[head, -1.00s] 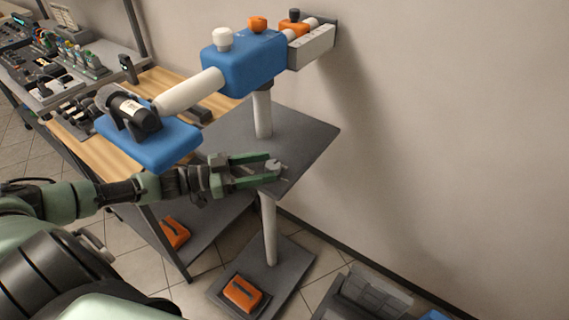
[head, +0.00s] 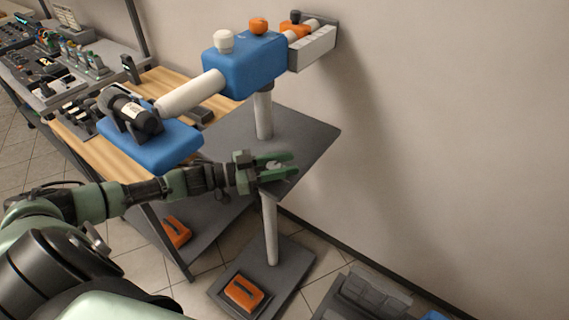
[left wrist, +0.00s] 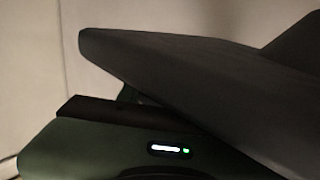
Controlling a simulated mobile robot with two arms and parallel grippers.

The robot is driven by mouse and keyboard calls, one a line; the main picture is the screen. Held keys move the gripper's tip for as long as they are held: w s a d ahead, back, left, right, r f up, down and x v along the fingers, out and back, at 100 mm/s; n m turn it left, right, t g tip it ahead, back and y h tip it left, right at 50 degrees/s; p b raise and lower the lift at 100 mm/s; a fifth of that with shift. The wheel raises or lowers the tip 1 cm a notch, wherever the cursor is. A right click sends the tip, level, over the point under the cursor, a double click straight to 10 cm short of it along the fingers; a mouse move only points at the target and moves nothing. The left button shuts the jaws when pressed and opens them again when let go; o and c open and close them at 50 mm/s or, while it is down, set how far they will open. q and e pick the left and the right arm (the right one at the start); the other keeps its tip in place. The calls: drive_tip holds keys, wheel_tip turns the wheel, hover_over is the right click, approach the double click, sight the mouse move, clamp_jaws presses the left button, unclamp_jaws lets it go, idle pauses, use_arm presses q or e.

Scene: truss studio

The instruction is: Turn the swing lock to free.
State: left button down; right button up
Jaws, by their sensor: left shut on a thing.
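My left gripper (head: 281,167) is at the right front edge of the dark grey shelf plate. Its two green fingers lie either side of a small pale grey piece (head: 274,164) and are shut on it. I cannot tell if this piece is the swing lock, as it is small and partly hidden by the fingers. A blue block (head: 245,67) on the white post above carries a white knob (head: 224,41) and an orange knob (head: 258,26). In the left wrist view a green finger part (left wrist: 90,150) lies below a dark slab that hides the piece. My right gripper is out of view.
The dark grey plate (head: 225,125) surrounds the white post (head: 269,230). A blue platform (head: 165,155) holds a black cylinder at the end of a white arm, above my left arm. A wooden table (head: 95,140) stands left. A plain wall closes the right.

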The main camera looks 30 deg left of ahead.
use_arm(q)
drive_tip(key=shift+r+n+t+y+p, duration=0.3)
drive_tip(key=shift+n+t+y+p, duration=0.15)
drive_tip(key=shift+p, duration=0.6)
drive_tip(key=shift+w+a+f+n+t+y+p, duration=0.15)
drive_tip(key=shift+f+n+t+y+p, duration=0.15)
drive_tip(key=shift+y, duration=0.25)
drive_tip(key=c, duration=0.9)
unclamp_jaws()
drive_tip(key=shift+c, duration=0.2)
drive_tip(key=v, duration=0.8)
drive_tip(key=shift+b, duration=0.4)
